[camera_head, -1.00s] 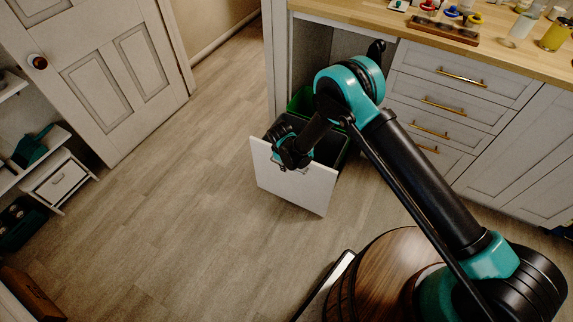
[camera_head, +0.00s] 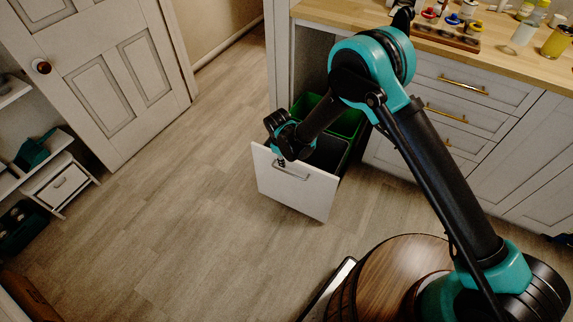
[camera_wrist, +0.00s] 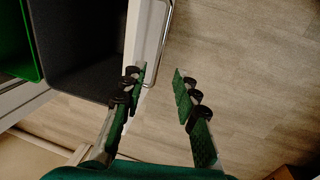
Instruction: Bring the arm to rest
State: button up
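My gripper (camera_head: 281,160) hangs at the top edge of the pulled-out bin drawer's white front (camera_head: 300,195). In the wrist view my gripper (camera_wrist: 159,74) is open, with a clear gap between its two green-padded fingers and nothing held. The drawer's handle (camera_wrist: 161,45) shows just beyond the fingertips. The left finger overlaps the edge of the drawer front in this view; I cannot tell whether they touch. My arm reaches up from the lower right, bends at a high elbow and drops to the drawer.
A dark bin (camera_wrist: 75,40) and a green bin (camera_head: 345,122) sit in the drawer. The wooden counter (camera_head: 345,12) holds several bottles and a rack (camera_head: 447,37). A white shelf unit (camera_head: 62,185) stands at left. The floor (camera_head: 190,205) between is clear.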

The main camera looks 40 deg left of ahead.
jog(key=shift+s+r, duration=0.15)
jog(key=shift+r, duration=0.65)
jog(key=w+d+r+m, duration=0.4)
jog(key=w+d+r, duration=0.85)
jog(key=w, duration=0.25)
jog(key=w+d+r+m, duration=0.3)
jog(key=w+d+r, duration=0.1)
jog(key=d, duration=0.5)
jog(key=w+d+r+m, duration=0.25)
jog(key=d+r, duration=0.25)
jog(key=d, duration=0.5)
jog(key=s+d+r+m+t, duration=0.1)
jog(key=d+r+m, duration=0.2)
jog(key=d, duration=0.7)
jog(key=s+d+r+m, duration=0.1)
jog(key=d+r+m, duration=0.15)
jog(key=d, duration=0.85)
jog(key=s+d+f+m+t, duration=0.1)
jog(key=s+d+m, duration=0.4)
jog(key=s+d, duration=0.6)
jog(key=d, duration=0.3)
jog(key=shift+s+d+m+h, duration=0.15)
jog(key=shift+d+m+h, duration=0.05)
jog(key=shift+m+h, duration=0.1)
